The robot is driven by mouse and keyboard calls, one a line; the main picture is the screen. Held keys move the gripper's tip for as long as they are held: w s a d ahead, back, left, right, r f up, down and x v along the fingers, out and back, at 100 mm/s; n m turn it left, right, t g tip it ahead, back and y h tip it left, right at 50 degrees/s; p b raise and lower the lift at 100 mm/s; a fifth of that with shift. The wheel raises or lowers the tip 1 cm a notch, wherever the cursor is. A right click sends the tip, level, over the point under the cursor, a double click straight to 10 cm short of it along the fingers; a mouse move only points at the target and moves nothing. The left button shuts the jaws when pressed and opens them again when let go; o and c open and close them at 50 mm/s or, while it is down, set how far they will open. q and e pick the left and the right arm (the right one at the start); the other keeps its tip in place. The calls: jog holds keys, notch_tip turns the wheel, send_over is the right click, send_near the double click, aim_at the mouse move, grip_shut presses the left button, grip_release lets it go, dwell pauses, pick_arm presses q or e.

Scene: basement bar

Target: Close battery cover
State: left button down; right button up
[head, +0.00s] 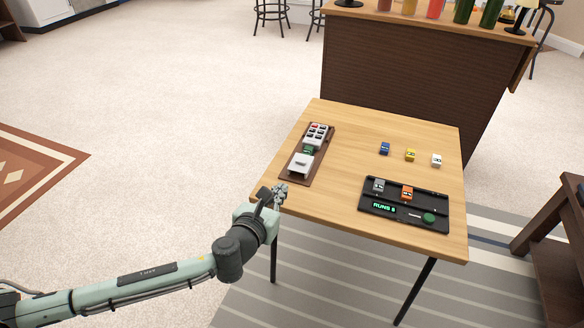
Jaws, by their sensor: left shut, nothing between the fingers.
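A remote-like device (316,138) with several pale buttons and one red one lies on a brown board (326,155) at the left of the wooden table. A white battery cover (301,163) is at its near end, beside a small green part (309,149). I cannot tell whether the cover lies flat or is raised. My left gripper (281,189) is shut and empty at the table's near left edge, just below the board and apart from the cover. My right gripper is not in view.
A black tray (432,185) with a grey and an orange toy car, a green display and a green button sits at the right front. Blue (384,148), yellow (410,155) and white (436,160) toy cars stand behind it. The table's middle (343,170) is clear.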

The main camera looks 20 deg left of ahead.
pick_arm(q)
send_near(303, 159)
jog(key=shift+b+x, duration=0.3)
jog(key=shift+x, duration=0.9)
jog(key=shift+w, duration=0.65)
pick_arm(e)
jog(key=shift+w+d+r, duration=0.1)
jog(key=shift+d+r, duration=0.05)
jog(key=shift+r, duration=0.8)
pick_arm(q)
jog(key=shift+w+r, duration=0.1)
jog(key=shift+w, duration=0.05)
jog(key=w, duration=0.5)
jog(key=shift+w+d+p, duration=0.15)
jog(key=shift+w+p, duration=0.2)
jog(key=shift+w, duration=0.05)
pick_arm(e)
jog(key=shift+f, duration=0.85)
pick_arm(q)
jog(key=shift+s, duration=0.1)
